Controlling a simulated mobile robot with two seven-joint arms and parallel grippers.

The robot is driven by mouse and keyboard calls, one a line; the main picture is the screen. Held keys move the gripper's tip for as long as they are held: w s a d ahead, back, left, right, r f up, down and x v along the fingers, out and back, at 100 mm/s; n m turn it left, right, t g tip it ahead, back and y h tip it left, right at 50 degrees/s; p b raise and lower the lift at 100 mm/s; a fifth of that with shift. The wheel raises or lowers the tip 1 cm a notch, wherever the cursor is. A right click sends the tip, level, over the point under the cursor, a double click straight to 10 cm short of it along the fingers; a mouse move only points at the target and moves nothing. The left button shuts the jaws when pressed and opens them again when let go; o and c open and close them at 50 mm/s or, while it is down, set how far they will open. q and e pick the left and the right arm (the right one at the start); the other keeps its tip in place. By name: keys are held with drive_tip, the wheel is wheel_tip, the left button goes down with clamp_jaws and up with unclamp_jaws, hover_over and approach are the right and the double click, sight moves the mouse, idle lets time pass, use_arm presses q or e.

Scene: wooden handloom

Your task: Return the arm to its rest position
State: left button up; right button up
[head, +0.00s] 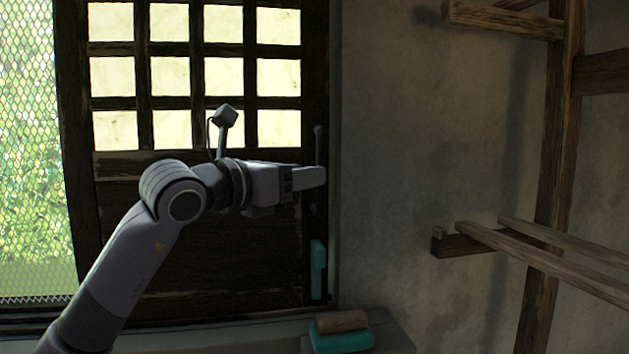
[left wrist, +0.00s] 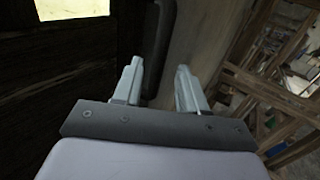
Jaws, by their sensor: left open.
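My left arm (head: 130,262) comes in from the lower left of the head view and is raised in front of the dark wooden lattice door (head: 225,255). My left gripper (head: 322,175) points right, near the door's right edge. In the left wrist view its two fingers (left wrist: 160,88) stand apart with nothing between them. A dark upright bar (left wrist: 158,45) shows beyond the fingers there; I cannot tell how far off it is. My right gripper is not in view.
A teal handle-like piece (head: 318,268) is on the door's right edge. A wooden block on a teal base (head: 342,342) lies on the ledge (head: 390,335) below. The wooden loom frame (head: 555,190) stands at the right. Wire mesh (head: 28,150) covers the left opening.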

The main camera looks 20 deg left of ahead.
use_arm(q)
drive_tip(key=shift+v, duration=1)
